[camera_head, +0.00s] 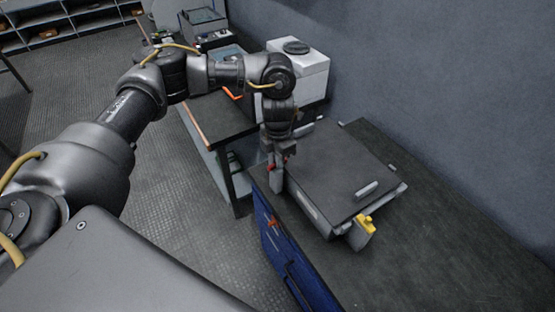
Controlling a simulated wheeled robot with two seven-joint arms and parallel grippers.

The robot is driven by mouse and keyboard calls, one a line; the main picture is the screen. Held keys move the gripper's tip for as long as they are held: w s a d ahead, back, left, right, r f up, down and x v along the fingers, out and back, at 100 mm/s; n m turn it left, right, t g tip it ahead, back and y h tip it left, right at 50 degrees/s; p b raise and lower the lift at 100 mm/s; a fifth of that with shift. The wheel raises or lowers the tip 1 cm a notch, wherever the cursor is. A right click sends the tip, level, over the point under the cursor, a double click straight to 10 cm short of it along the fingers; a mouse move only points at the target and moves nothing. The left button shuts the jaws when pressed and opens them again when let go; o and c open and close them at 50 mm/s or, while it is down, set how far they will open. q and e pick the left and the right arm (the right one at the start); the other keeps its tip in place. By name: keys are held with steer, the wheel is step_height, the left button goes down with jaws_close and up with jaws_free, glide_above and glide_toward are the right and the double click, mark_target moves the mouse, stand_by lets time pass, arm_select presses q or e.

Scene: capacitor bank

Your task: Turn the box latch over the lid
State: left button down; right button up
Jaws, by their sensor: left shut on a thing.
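A flat dark grey box with its lid (335,165) down lies on the dark worktop. A pale bar-shaped handle (367,189) is on the lid. A yellow latch piece (364,224) shows at the box's near right corner. My left gripper (279,182) points down at the box's left front edge, away from the yellow piece. It is shut on a small part there, apparently a box latch with a red bit showing; the fingers hide most of it. My right gripper is out of view.
The dark worktop (440,235) is clear right of the box, with the wall behind. A blue cabinet front (285,265) is below its edge. A white container with a black cap (305,68) stands on a bench behind my left gripper.

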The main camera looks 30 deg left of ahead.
arm_select(q)
steer(key=shift+m, duration=0.3)
stand_by(0.4)
steer(key=c, duration=1.5)
jaws_free()
steer(key=shift+o, duration=0.2)
steer(key=shift+r, duration=0.1)
step_height(320, 180, up, 11)
steer(key=shift+f+b, duration=0.2)
steer(key=shift+b, duration=0.2)
